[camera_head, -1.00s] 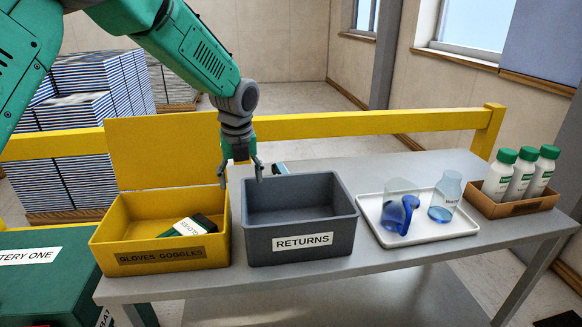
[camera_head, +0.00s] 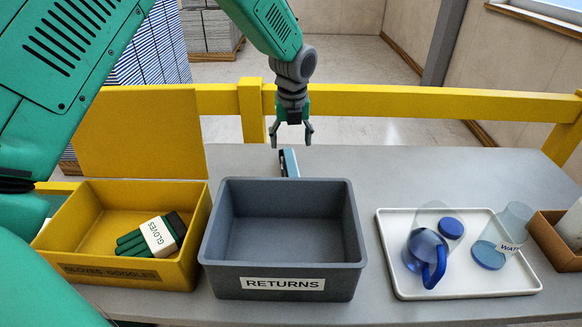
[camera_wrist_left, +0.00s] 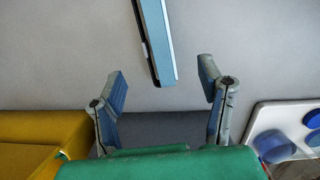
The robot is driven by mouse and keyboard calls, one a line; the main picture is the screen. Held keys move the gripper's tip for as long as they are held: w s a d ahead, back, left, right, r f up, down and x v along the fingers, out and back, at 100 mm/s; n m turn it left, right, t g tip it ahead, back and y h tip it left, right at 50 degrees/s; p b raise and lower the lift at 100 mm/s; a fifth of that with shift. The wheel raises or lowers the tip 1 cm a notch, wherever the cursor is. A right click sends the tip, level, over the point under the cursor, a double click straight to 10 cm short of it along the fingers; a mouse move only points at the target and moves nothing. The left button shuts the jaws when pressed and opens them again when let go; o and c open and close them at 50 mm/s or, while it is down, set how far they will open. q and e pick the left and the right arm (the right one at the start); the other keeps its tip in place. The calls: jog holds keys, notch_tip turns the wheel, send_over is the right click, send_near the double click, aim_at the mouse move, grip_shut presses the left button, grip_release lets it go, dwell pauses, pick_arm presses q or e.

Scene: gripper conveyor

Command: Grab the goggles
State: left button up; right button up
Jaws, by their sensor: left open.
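A narrow light-blue and dark object (camera_head: 289,162) lies on the table behind the grey RETURNS bin. It may be the goggles, but its shape is too partly seen to be sure. In the left wrist view it shows as a long light-blue bar (camera_wrist_left: 158,40), cut off by the top edge. My left gripper (camera_head: 290,140) is open and empty, pointing down near this object. In the wrist view the bar's near end lies between the lines of the two fingers (camera_wrist_left: 162,76), untouched. My right gripper is not in view.
The yellow bin (camera_head: 50,243) labelled GLOVES GOGGLES holds packed gloves (camera_head: 150,238). The RETURNS bin (camera_head: 283,190) looks empty. A yellow rail (camera_head: 400,105) runs behind; the table's back right is clear.

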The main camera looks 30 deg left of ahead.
aim_at(289, 161)
pick_arm(q)
jog(key=f, duration=0.3)
jog(key=shift+w+a+f, duration=0.25)
jog(key=shift+w+f, duration=0.1)
jog(key=shift+w+a+f, duration=0.1)
jog(key=shift+a+f, duration=0.1)
jog(key=shift+f, duration=0.65)
jog(key=shift+w+a+f, duration=0.1)
jog(key=shift+a+f, duration=0.05)
jog(key=shift+f, duration=0.75)
jog(key=shift+w+a+f, duration=0.1)
jog(key=shift+a+f, duration=0.1)
jog(key=shift+f, duration=0.65)
jog(key=c, duration=1.3)
